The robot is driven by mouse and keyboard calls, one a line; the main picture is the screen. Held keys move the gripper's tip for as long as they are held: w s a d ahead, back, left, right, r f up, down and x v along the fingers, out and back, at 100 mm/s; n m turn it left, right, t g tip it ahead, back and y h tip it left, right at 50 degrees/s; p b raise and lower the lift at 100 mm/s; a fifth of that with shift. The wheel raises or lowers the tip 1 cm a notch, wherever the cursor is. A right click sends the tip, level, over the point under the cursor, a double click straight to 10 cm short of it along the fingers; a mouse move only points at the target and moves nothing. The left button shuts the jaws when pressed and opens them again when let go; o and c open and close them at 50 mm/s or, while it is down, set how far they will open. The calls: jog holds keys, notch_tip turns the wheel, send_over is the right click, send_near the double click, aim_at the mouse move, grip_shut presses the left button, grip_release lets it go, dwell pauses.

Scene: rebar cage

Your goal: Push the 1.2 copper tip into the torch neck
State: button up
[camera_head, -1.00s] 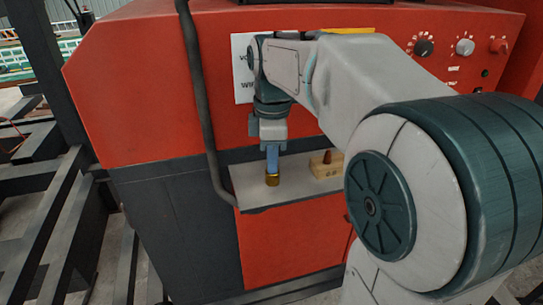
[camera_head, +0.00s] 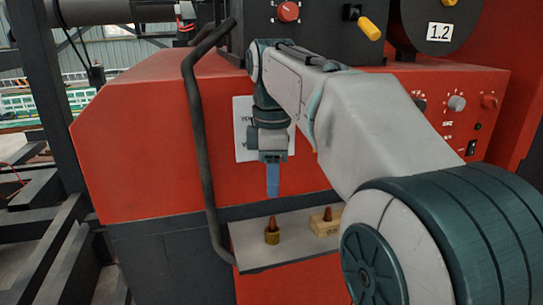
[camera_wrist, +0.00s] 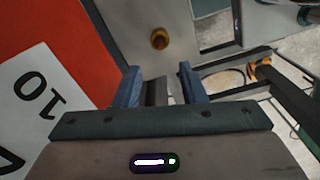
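A copper-coloured tip (camera_head: 272,222) stands upright in a round brass piece (camera_head: 272,236) on the shelf in the head view. The brass piece also shows in the wrist view (camera_wrist: 159,40), beyond the fingertips. My gripper (camera_head: 273,192) points down above this tip, clear of it. In the wrist view its blue fingers (camera_wrist: 160,72) are apart with nothing held between them. A second copper tip (camera_head: 327,214) stands in a wooden block (camera_head: 325,228) to the right; the block's marking is too small to read surely. I cannot make out a torch neck.
The grey shelf (camera_head: 250,252) juts from the red machine (camera_head: 150,140). A dark bent bar (camera_head: 205,150) runs close left of the gripper. A reel labelled 1.2 (camera_head: 440,32) is at upper right. Bare shelf lies around the brass piece.

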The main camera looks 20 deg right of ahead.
jog(key=shift+r, duration=2.15)
jog(key=s+f+m+t, duration=0.1)
jog(key=s+f+m, duration=0.6)
jog(key=f, duration=0.4)
jog(key=s+f+m+t, duration=0.2)
jog(key=s+f+m, duration=0.5)
jog(key=f, duration=0.5)
jog(key=shift+s+a+f+m, duration=0.15)
jog(key=shift+s+f+m, duration=0.1)
jog(key=shift+m, duration=0.25)
